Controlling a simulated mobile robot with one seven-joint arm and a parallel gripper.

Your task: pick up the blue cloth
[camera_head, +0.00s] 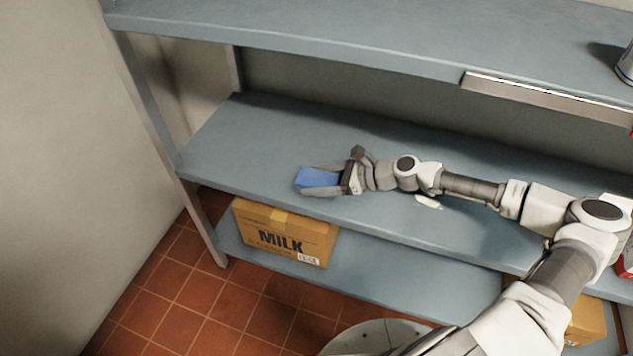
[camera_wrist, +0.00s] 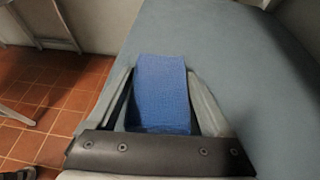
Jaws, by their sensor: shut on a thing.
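The blue cloth (camera_head: 317,179) is a folded, block-like piece at the middle shelf, near its front edge. My gripper (camera_head: 318,180) lies low over the shelf, pointing left, and is shut on the cloth with one finger along each side. In the wrist view the cloth (camera_wrist: 162,92) fills the space between the fingers of my gripper (camera_wrist: 163,85). I cannot tell whether the cloth rests on the shelf or is slightly above it.
The middle shelf (camera_head: 240,130) is clear left of the cloth. A small white item (camera_head: 428,201) lies below my arm. The upper shelf (camera_head: 300,30) overhangs behind. A milk box (camera_head: 283,235) stands on the lower shelf. A shelf post (camera_head: 205,230) is at left.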

